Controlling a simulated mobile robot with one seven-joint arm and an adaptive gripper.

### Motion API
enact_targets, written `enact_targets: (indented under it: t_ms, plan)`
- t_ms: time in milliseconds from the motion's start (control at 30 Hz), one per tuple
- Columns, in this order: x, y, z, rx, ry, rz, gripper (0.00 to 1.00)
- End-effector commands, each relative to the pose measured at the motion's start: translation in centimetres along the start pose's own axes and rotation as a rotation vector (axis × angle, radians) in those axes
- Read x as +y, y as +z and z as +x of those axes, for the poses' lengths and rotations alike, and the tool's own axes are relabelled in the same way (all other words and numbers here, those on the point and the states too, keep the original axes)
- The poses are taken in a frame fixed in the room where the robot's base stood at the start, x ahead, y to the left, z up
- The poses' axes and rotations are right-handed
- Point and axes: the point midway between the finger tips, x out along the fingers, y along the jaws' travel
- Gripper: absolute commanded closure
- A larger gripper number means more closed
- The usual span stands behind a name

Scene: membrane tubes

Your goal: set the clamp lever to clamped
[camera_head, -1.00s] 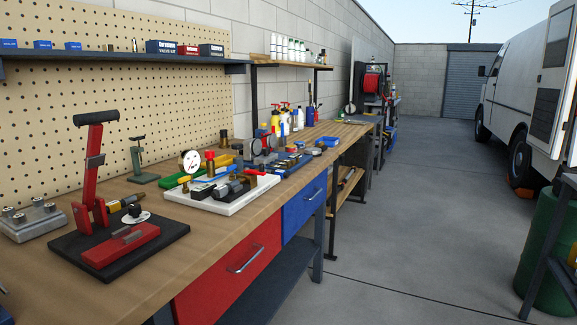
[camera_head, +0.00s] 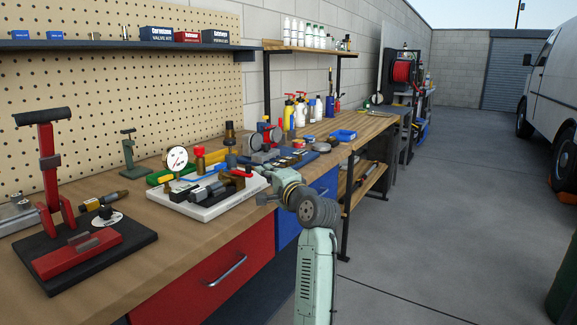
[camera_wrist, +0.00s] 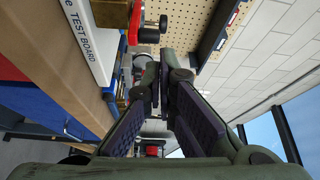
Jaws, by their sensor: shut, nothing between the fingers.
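The clamp (camera_head: 62,262) stands on the bench at the left of the head view, a red device on a black base plate. Its red lever (camera_head: 50,165) with a black cross grip stands nearly upright. A red block with a grey bar lies on the plate in front of it. My gripper (camera_wrist: 161,88) is shut and empty in the wrist view. In the head view my arm reaches over the bench's front edge beside the white test board, well to the right of the clamp. The clamp is not recognisable in the wrist view.
The white test board (camera_head: 205,205) with a gauge and valves lies between my arm and the clamp; its edge also shows in the wrist view (camera_wrist: 85,40). A green stand (camera_head: 132,158) is behind the clamp. A shelf (camera_head: 120,45) hangs above.

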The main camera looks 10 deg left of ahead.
Motion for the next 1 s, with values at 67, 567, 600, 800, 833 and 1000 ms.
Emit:
enact_targets:
  t_ms: [67, 567, 600, 800, 833, 1000]
  plan:
    - [0.8, -1.4, -0.3, -0.001, 0.025, 0.054, 1.0]
    - [1.6, -2.4, -0.4, -0.004, 0.046, 0.101, 1.0]
    - [1.6, -2.4, -0.2, -0.005, 0.047, 0.101, 1.0]
    - [1.5, -2.4, 2.5, -0.005, 0.047, 0.102, 1.0]
    - [1.6, -2.4, 3.1, -0.006, 0.048, 0.102, 1.0]
    - [1.7, -2.3, 6.2, -0.005, 0.047, 0.101, 1.0]
